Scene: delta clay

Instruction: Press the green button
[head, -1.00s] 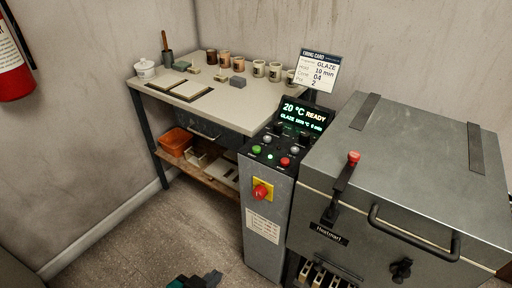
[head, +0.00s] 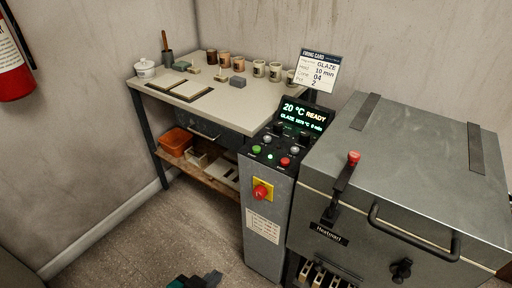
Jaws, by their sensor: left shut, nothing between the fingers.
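The green button (head: 257,149) is at the left front of the sloped control panel on top of the grey control box (head: 268,215). A red button (head: 285,162) is to its right, and a small green light (head: 270,156) shows between them. The display (head: 302,115) above reads 20 °C READY. My left gripper (head: 212,277) shows at the bottom edge, low over the floor, well below the green button and apart from it. It is shut and empty. My right gripper is out of view.
A big red emergency knob (head: 261,192) on a yellow plate sits on the front of the box. The kiln (head: 405,180) with its handle stands right. A worktable (head: 215,104) with cups stands behind. A red extinguisher (head: 14,75) hangs left. The floor at left is clear.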

